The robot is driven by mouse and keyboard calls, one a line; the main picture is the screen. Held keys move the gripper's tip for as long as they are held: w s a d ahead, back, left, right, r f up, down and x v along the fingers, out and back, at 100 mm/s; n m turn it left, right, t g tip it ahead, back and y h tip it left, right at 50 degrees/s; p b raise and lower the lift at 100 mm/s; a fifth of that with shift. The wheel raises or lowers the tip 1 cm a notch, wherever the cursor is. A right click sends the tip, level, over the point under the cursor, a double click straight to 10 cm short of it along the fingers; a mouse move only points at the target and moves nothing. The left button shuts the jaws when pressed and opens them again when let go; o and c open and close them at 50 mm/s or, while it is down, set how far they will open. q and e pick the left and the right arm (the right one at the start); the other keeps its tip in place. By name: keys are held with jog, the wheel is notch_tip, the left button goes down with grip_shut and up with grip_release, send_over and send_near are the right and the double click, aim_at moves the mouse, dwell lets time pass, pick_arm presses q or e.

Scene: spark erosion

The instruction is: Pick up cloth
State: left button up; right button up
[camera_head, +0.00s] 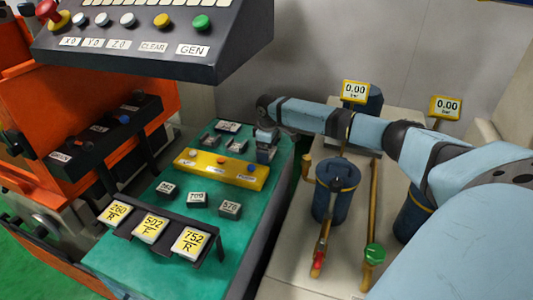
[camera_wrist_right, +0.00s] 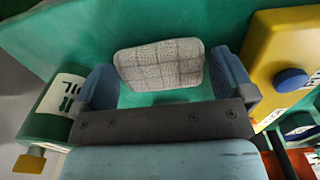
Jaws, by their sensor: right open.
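The cloth (camera_wrist_right: 160,65) is a small grey, woven-looking pad on the green surface in the right wrist view. My right gripper (camera_wrist_right: 166,75) is open, with one blue finger on each side of the cloth. A gap shows between the cloth and the right finger; the left finger is very close to it, and I cannot tell whether they touch. In the head view my right gripper (camera_head: 266,148) points down at the far right of the green table, beyond the yellow bar. I cannot make out the cloth there. My left gripper is not in view.
The yellow bar (camera_head: 221,169) with buttons stands close to my right gripper. A green and white container (camera_wrist_right: 58,108) is left of the gripper in the wrist view. Small labelled blocks (camera_head: 198,199) and a dark rack (camera_head: 165,226) with yellow tags occupy the green table (camera_head: 160,268).

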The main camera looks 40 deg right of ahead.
jog(key=c, duration=0.6)
jog(key=shift+r, duration=0.1)
notch_tip(320, 180, up, 20)
jog(key=shift+f, duration=0.1)
